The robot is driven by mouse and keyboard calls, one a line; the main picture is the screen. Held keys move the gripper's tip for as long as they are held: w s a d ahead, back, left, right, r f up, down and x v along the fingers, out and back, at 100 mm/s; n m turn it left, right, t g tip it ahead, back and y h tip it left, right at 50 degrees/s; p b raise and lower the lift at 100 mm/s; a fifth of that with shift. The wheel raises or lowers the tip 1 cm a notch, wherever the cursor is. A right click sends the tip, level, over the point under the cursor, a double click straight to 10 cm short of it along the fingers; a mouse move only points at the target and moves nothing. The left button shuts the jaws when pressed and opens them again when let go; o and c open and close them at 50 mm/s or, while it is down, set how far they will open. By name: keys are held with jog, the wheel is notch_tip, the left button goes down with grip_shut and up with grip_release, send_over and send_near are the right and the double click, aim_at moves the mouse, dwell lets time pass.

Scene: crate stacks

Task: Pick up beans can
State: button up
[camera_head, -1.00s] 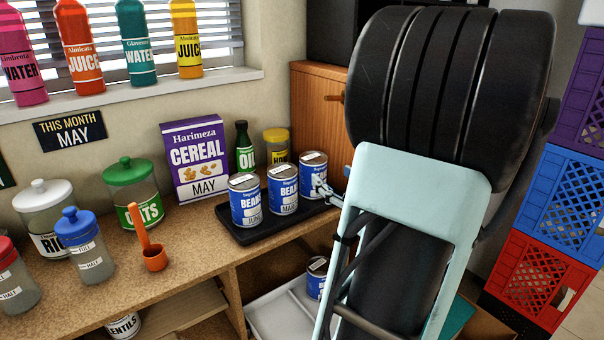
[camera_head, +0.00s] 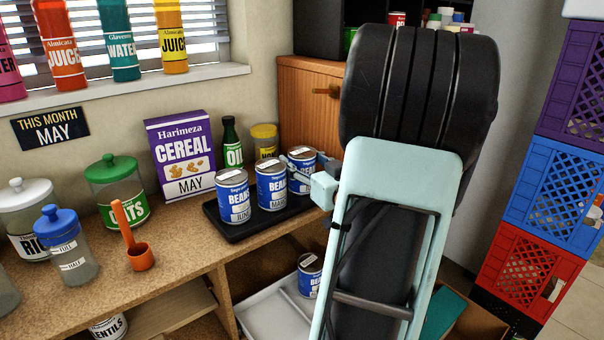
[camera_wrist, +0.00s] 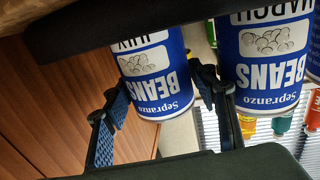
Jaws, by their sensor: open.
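Three blue beans cans stand in a row on a black tray (camera_head: 236,233) on the counter. The left one (camera_head: 234,203) reads JUNE and the middle one (camera_head: 270,192) reads MARCH. The right can (camera_head: 303,160) is partly hidden by my gripper (camera_head: 297,172). In the wrist view, which is upside down, this can (camera_wrist: 153,85) reads JULY and sits between the open fingers of my gripper (camera_wrist: 162,98). The MARCH can (camera_wrist: 265,60) is just right of the right finger.
A cereal box (camera_head: 181,155), an oil bottle (camera_head: 230,143) and a yellow-lidded jar (camera_head: 264,142) stand behind the tray. An orange scoop (camera_head: 140,257) and lidded jars are at left. Stacked crates (camera_head: 560,190) stand at right. A wooden cabinet (camera_head: 308,105) is behind my arm.

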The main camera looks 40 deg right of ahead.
jog(key=shift+w, duration=0.1)
jog(key=shift+c, duration=0.5)
jog(key=c, duration=1)
jog(key=shift+c, duration=0.6)
jog(key=shift+r, duration=0.15)
